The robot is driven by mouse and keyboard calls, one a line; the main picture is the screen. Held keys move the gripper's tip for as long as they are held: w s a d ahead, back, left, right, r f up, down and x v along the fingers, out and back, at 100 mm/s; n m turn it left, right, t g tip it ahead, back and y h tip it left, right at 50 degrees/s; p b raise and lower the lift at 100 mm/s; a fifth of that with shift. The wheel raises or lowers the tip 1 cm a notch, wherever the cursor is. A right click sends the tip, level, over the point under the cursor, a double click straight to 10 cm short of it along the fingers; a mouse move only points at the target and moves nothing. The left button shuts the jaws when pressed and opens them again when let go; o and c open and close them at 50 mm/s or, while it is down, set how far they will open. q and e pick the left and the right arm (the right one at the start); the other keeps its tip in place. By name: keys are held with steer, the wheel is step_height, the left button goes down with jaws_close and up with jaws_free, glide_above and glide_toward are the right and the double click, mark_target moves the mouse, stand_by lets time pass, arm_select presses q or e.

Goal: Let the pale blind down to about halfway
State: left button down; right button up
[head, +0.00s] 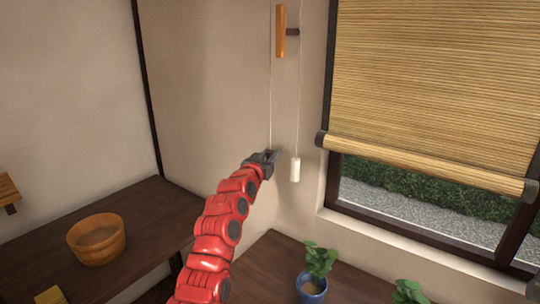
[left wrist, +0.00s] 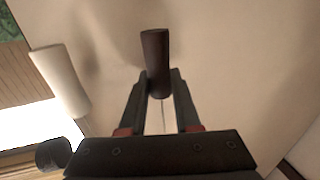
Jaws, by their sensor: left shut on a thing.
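A straw-coloured slatted blind (head: 430,75) covers the upper part of the window; its rolled lower edge (head: 425,163) hangs above the sill with glass showing below. Two thin cords hang on the wall to its left. A white pull (head: 295,170) ends the right cord and also shows in the left wrist view (left wrist: 60,80). My left gripper (head: 270,156) is at the lower end of the left cord, just left of the white pull. In the left wrist view its fingers are shut on a dark brown pull (left wrist: 155,55). My right gripper is out of view.
A wooden block (head: 281,30) with a dark peg (head: 292,32) is on the wall by the cords. A wooden bowl (head: 97,238) stands on the dark counter at left. Potted plants (head: 312,288) stand below the window. The wall around my gripper is clear.

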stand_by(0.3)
arm_select(q)
steer(key=c, duration=0.6)
jaws_free()
steer(key=b+v, duration=0.2)
steer(key=v, duration=1.5)
steer(key=shift+s, duration=0.15)
